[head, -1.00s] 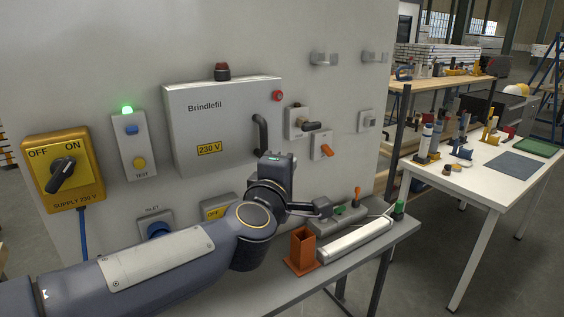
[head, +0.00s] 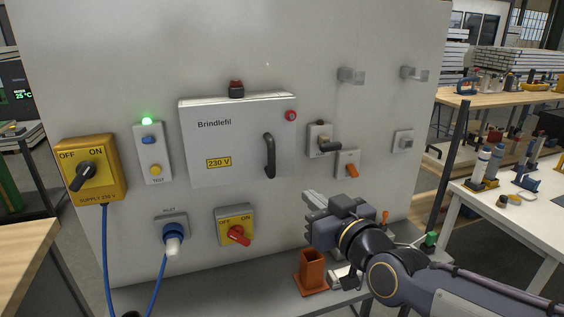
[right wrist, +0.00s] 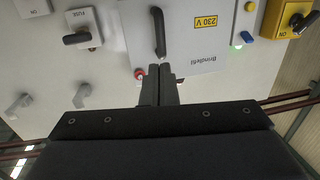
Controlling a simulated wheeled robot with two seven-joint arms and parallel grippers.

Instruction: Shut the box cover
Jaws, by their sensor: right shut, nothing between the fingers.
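The grey box (head: 215,140) marked "Brindlefil" is mounted on the upright panel. Its cover has a black vertical handle (head: 269,156) on its right side and a yellow 230 V label. The cover's face lies about flat over the box; I cannot tell whether a small gap is left. My right gripper (head: 308,197) is shut and empty, in front of the panel, below and right of the handle. In the right wrist view, which is upside down, its fingers (right wrist: 161,72) point toward the cover's handle (right wrist: 158,32), apart from it as far as I can tell. My left gripper is out of view.
A yellow supply switch (head: 89,170), a test station (head: 153,152) with a green lamp, an inlet plug (head: 172,238) and a red-knobbed switch (head: 238,232) surround the box. An orange holder (head: 311,270) stands on the ledge below. A fuse handle (head: 322,142) is to the right.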

